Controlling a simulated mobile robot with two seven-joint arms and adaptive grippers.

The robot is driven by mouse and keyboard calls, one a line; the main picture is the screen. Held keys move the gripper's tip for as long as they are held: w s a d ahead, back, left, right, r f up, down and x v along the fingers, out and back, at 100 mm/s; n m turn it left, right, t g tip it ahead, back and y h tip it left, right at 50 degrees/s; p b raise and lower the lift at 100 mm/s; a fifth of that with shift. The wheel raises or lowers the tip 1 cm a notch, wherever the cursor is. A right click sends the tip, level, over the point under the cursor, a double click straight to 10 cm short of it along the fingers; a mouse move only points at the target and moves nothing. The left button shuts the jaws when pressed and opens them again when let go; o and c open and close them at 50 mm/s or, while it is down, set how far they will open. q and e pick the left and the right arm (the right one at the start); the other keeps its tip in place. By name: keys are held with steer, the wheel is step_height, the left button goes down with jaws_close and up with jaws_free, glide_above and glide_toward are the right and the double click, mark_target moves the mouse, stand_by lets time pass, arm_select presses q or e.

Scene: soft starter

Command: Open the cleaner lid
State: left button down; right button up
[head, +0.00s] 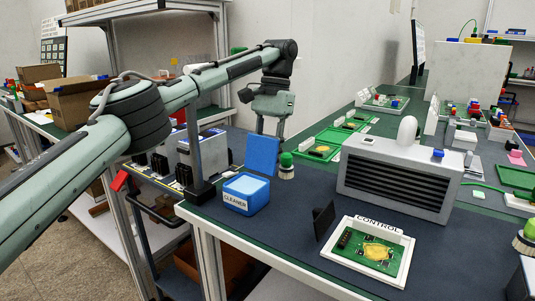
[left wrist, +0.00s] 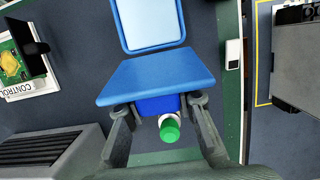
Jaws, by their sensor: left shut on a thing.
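The blue cleaner box (head: 246,204), labelled CLEANER, stands near the table's left edge. Its blue lid (head: 262,154) is swung up, standing roughly upright at the back of the box. In the left wrist view the raised lid (left wrist: 155,77) lies closer to me than the box's blue rim (left wrist: 151,49) and pale blue top. My left gripper (head: 270,131) reaches down from above, just behind the lid. In the left wrist view the gripper's fingers (left wrist: 158,104) are shut on the lid's far-side blue part, one on each side. My right gripper is not in view.
A green-capped bottle (head: 286,168) stands close behind and right of the lid. A grey vented unit (head: 400,175) is to the right. A CONTROL tray (head: 338,249) with a circuit board and a small black upright panel (head: 323,221) are in front.

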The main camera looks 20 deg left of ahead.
arm_select(q)
steer(key=shift+w+f, duration=0.1)
steer(key=c, duration=1.2)
jaws_free()
steer(key=shift+o, duration=0.2)
